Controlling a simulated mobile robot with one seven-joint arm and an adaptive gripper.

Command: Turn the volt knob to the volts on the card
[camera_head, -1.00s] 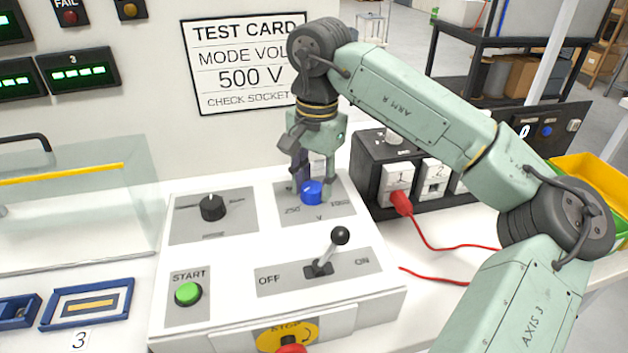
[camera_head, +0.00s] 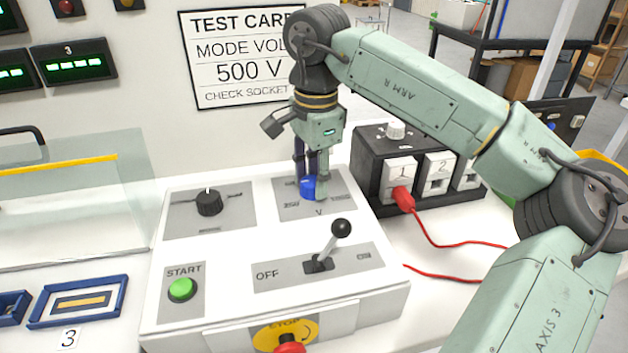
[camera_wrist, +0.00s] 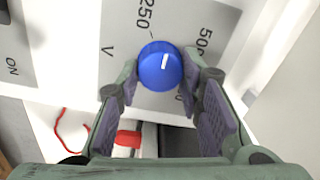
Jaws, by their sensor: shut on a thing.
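The blue volt knob (camera_head: 308,188) sits on its grey plate (camera_head: 340,203) at the back right of the white control box. In the wrist view the knob (camera_wrist: 161,66) has a white pointer line, running nearly straight up and down in that picture. The marks 250 and 500 show on the plate (camera_wrist: 180,18) on either side of the line. My gripper (camera_head: 311,190) points down and is shut on the knob, a finger at each side (camera_wrist: 161,80). The test card (camera_head: 240,60) on the wall reads 500 V.
A black mode knob (camera_head: 208,202), a green START button (camera_head: 182,289), an OFF/ON lever (camera_head: 330,246) and a red stop button (camera_head: 289,348) share the box. A black socket box (camera_head: 370,170) with a red plug (camera_head: 403,199) stands close to its right.

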